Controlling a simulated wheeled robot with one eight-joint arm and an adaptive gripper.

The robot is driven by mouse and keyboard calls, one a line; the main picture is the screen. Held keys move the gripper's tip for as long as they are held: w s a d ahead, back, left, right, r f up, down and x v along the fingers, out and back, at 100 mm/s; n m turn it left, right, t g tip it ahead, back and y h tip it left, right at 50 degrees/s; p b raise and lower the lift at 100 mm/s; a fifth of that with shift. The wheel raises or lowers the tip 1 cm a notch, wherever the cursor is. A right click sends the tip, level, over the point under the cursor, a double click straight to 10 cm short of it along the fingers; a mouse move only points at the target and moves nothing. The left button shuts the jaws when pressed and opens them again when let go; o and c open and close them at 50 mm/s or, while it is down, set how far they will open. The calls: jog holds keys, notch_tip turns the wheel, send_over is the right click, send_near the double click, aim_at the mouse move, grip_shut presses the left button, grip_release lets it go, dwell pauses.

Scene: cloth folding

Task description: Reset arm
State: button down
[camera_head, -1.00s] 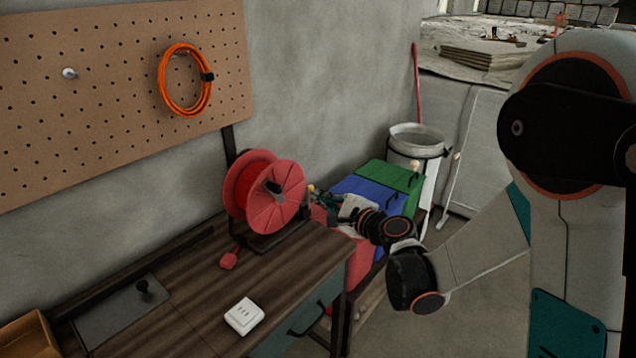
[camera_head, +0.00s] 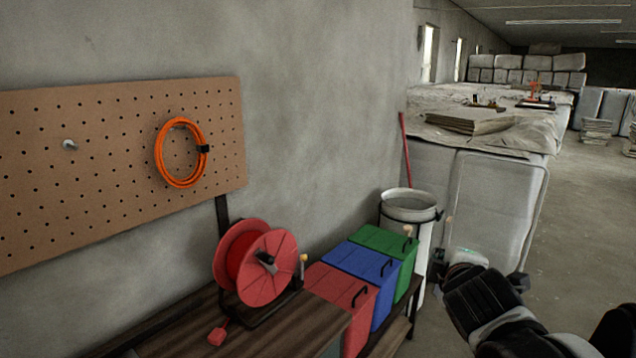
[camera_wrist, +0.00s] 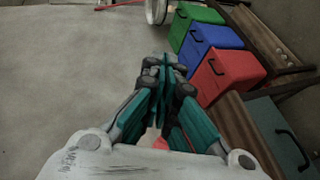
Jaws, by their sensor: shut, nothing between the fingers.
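My gripper (camera_wrist: 168,68) shows in the wrist view with its teal and grey fingers drawn together and nothing between them. It is in free space over grey floor, to the left of the coloured bins in that view. In the head view my arm (camera_head: 482,300) comes up from the lower right, to the right of the bins and the white bucket. The fingers cannot be made out clearly there.
Red (camera_head: 340,298), blue (camera_head: 368,272) and green (camera_head: 390,248) bins stand by a white bucket (camera_head: 408,208). A red cable reel (camera_head: 265,268) sits on the wooden worktop (camera_head: 300,325). An orange cable coil (camera_head: 162,160) hangs on the pegboard (camera_head: 100,200). Open floor (camera_head: 590,220) lies at right.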

jog(key=s+a+f+m+g+y, duration=0.1)
jog(key=s+f+m+g, duration=0.1)
jog(key=s, duration=0.4)
jog(key=s+a+f+m+g+y, duration=0.1)
jog(key=s+a+f+m+g, duration=0.1)
jog(key=s+f+m, duration=0.2)
jog(key=s+a+f+m+g+y, duration=0.1)
jog(key=s+f+m+g, duration=0.1)
jog(key=s+m, duration=0.5)
jog(key=shift+s+a+f, duration=0.15)
jog(key=shift+s+f, duration=0.3)
jog(key=shift+f, duration=0.4)
jog(key=c, duration=2.3)
grip_release()
